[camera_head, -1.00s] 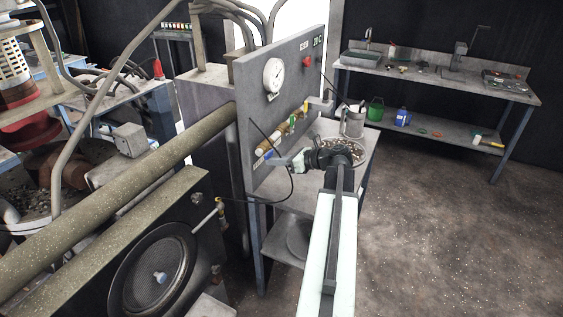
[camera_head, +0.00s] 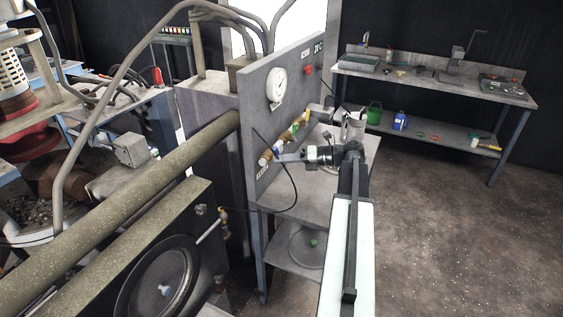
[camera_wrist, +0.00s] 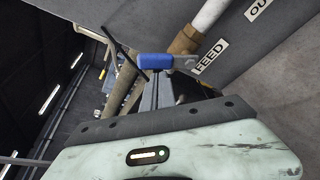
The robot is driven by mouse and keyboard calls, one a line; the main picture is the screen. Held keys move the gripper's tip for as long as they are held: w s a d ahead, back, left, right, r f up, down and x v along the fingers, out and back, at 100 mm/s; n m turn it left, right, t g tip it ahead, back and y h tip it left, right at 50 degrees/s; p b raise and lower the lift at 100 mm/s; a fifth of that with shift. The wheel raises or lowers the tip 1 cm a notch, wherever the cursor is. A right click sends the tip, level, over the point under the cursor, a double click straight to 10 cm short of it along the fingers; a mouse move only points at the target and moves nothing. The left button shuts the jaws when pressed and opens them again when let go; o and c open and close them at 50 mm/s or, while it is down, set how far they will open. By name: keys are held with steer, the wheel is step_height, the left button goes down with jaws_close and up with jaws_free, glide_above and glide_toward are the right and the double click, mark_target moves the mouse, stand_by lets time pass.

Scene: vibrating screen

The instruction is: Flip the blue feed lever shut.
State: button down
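The blue feed lever (camera_wrist: 155,61) lies across the tips of my gripper (camera_wrist: 156,82) in the wrist view, beside the FEED label. In the head view the lever (camera_head: 277,152) is a small blue spot at the lower pipe on the grey panel. My gripper (camera_head: 282,157) reaches left to it. Its two fingers look together, with no clear gap between them. The fingertips are at the lever and seem to touch it; I see no grip around it. The valve body is partly hidden behind my gripper.
The grey panel (camera_head: 257,110) carries a round gauge (camera_head: 277,84), a red button (camera_head: 308,69) and a yellow-handled valve (camera_head: 307,116). A black cable (camera_head: 294,190) hangs below my gripper. A metal mug (camera_head: 354,128) stands behind my arm. The floor at right is clear.

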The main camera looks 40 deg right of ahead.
steer(key=shift+w+d+r+p, duration=0.5)
steer(key=shift+d+r+p, duration=0.1)
steer(key=shift+r, duration=0.15)
steer(key=shift+w+d+r, duration=0.15)
steer(key=shift+d, duration=0.15)
stand_by(0.4)
steer(key=s+a, duration=0.3)
steer(key=a, duration=0.1)
steer(key=s+d, duration=0.6)
steer(key=d, duration=0.1)
steer(key=shift+f, duration=0.2)
